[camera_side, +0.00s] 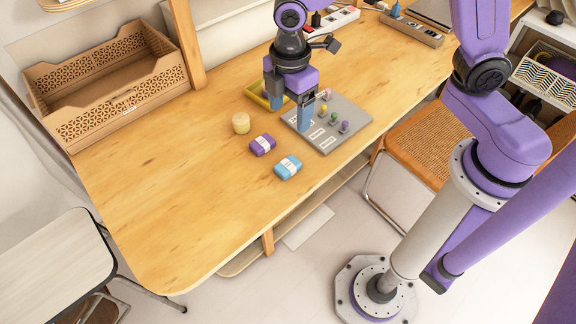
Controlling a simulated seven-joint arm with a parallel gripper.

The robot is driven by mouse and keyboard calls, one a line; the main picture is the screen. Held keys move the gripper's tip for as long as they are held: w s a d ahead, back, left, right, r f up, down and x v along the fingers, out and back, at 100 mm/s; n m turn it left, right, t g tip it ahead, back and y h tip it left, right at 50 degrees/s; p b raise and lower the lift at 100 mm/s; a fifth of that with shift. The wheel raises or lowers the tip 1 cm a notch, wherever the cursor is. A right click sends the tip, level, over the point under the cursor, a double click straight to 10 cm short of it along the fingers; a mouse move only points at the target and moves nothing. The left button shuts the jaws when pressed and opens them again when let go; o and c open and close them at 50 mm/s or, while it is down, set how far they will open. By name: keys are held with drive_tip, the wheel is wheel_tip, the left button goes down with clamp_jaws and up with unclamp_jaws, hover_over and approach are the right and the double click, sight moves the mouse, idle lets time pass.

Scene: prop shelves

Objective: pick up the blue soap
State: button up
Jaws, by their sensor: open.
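The blue soap (288,167) is a light blue bar with a pale label band. It lies flat on the wooden table (190,180), close to the front edge. My gripper (290,108) points down above the table, up and slightly right of the soap in the picture. Its two blue-tipped fingers are apart, with nothing seen between them. The gripper is clear of the blue soap, and the soap is fully in view.
A purple soap (263,145) lies just left of the blue one, with a cream cylinder (241,123) beyond. A grey board (352,122) with coloured pegs and a yellow tray (256,93) are by the gripper. A cardboard crate (120,117) stands at the left. The table's front left is clear.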

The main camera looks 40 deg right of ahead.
sight(288, 165)
drive_tip(key=f, duration=1.7)
drive_tip(key=shift+w+f, duration=0.2)
drive_tip(key=shift+f, duration=0.1)
drive_tip(key=shift+c, duration=0.3)
drive_tip(key=c, duration=1.1)
drive_tip(key=shift+r, duration=0.2)
